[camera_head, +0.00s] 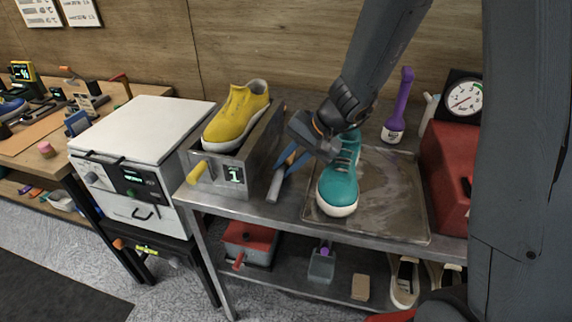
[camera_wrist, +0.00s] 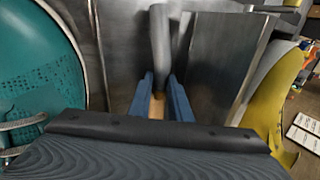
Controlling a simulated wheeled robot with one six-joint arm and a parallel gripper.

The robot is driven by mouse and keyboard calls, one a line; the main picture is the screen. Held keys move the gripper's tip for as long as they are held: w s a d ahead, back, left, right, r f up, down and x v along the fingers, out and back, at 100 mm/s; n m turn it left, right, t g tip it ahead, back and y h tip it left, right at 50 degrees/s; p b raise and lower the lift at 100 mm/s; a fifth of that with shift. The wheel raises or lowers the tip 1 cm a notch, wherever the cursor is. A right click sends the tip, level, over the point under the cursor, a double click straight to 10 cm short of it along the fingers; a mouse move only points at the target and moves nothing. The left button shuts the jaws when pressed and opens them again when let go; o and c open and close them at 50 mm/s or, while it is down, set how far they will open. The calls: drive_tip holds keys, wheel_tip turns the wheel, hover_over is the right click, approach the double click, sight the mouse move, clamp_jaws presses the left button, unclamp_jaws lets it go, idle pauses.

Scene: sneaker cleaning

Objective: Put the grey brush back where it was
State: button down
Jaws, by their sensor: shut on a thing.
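The grey brush (camera_head: 275,184) is upright or slightly tilted between the metal box with the yellow sneaker and the tray with the teal sneaker. My gripper (camera_head: 283,166) is shut on it with its blue fingers. In the wrist view the brush's grey handle (camera_wrist: 160,45) sticks out past the fingertips (camera_wrist: 160,95), with a tan part between the fingers. Its lower end is at or just above the metal table; I cannot tell whether it touches. The teal sneaker (camera_head: 338,185) is close on the right.
The metal box (camera_head: 213,180) holds a yellow sneaker (camera_head: 237,116). The teal sneaker stands on a stained tray (camera_head: 395,200). A purple bottle (camera_head: 400,105) stands behind, and a red machine with a dial (camera_head: 450,160) is at the right. The bare table strip around the brush is narrow.

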drive_tip(key=shift+f, duration=0.1)
drive_tip(key=c, duration=1.6)
unclamp_jaws()
drive_tip(key=shift+c, duration=0.2)
drive_tip(key=b+v, duration=0.1)
drive_tip(key=v, duration=1.1)
drive_tip(key=shift+s, duration=0.15)
